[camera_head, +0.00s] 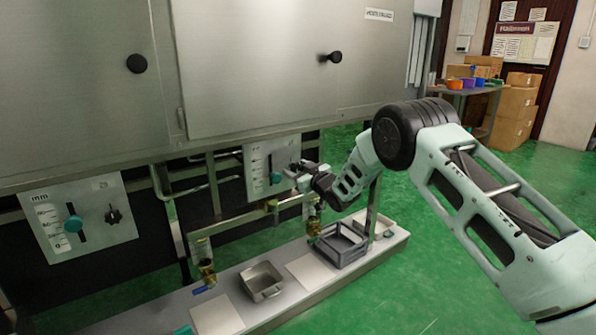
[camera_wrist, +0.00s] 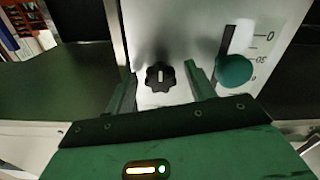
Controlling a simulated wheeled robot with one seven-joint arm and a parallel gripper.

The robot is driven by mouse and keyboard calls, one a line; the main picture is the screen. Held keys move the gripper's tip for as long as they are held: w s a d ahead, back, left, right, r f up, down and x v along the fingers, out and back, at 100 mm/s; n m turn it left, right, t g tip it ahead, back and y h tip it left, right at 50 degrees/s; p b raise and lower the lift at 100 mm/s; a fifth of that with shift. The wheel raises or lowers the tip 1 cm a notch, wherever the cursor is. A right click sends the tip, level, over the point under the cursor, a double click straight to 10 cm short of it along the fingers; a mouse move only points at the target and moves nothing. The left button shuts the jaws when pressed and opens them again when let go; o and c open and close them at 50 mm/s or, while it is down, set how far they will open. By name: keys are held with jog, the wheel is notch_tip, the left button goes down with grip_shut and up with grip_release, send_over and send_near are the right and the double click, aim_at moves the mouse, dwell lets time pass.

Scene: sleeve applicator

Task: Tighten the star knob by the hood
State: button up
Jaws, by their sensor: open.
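A black star knob (camera_wrist: 160,77) sits on a pale scale plate (camera_wrist: 195,30) in the wrist view. My gripper (camera_wrist: 161,72) is open, with one green finger to either side of the knob in the picture. Dark gaps show between knob and fingers, and I cannot tell whether the tips reach its depth. A teal ball knob (camera_wrist: 234,70) on the scale slot is right of the right finger. In the head view my gripper (camera_head: 294,170) is at the right-hand scale plate (camera_head: 258,160) with its teal knob (camera_head: 276,178); the star knob there is hidden by my gripper.
A second scale plate (camera_head: 60,246) at the left carries another black star knob (camera_head: 113,215) and teal knob (camera_head: 73,224). Steel cabinet doors (camera_head: 290,70) are above. Below, a bench (camera_head: 300,300) holds a metal tray (camera_head: 262,280) and a grey crate (camera_head: 341,262). Pipes and valves stand between.

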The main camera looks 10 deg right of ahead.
jog(key=c, duration=1)
